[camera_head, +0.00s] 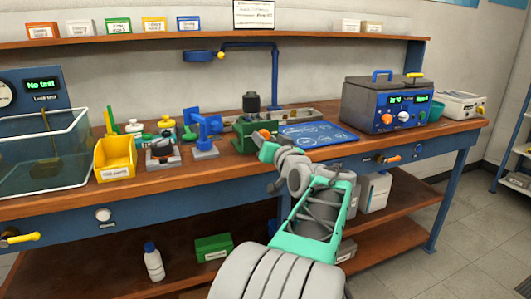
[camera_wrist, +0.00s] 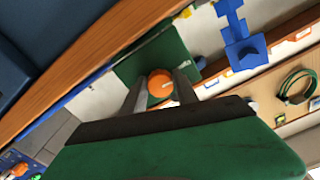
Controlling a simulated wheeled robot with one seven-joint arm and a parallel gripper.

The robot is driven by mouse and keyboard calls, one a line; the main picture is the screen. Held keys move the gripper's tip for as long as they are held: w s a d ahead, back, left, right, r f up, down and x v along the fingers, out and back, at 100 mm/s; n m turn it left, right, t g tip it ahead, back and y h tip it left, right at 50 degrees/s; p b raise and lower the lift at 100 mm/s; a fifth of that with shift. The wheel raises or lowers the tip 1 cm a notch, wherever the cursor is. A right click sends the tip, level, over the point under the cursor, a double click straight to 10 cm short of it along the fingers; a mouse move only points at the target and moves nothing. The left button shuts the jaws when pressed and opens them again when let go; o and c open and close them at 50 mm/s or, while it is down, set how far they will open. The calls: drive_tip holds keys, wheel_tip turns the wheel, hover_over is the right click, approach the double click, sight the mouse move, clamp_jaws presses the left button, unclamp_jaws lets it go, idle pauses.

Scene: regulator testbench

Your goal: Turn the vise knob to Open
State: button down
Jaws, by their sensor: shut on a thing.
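The green vise (camera_head: 243,140) stands on the bench top near the middle, left of the blue mat. Its orange knob (camera_head: 265,133) faces the front, and my gripper (camera_head: 268,147) is at it. In the wrist view, the knob (camera_wrist: 160,86) sits between the two grey fingers of my gripper (camera_wrist: 160,92), which are shut on it. The green vise body (camera_wrist: 150,57) is behind the knob. Any marking for Open cannot be read in either view.
A blue mat (camera_head: 320,134) lies right of the vise. A blue stand (camera_head: 205,140), a yellow bin (camera_head: 114,158) and a glass tank (camera_head: 40,150) are to the left. A grey heated bath (camera_head: 388,104) stands at the right. My arm reaches over the bench's front edge.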

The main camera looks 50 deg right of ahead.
drive_tip(key=shift+f+n+b, duration=0.2)
drive_tip(key=shift+n+b, duration=0.6)
drive_tip(key=shift+b, duration=0.05)
drive_tip(key=shift+d+r, duration=0.1)
drive_tip(key=c, duration=0.9)
unclamp_jaws()
drive_tip(key=shift+c, duration=0.2)
drive_tip(key=v, duration=0.8)
drive_tip(key=shift+p, duration=0.45)
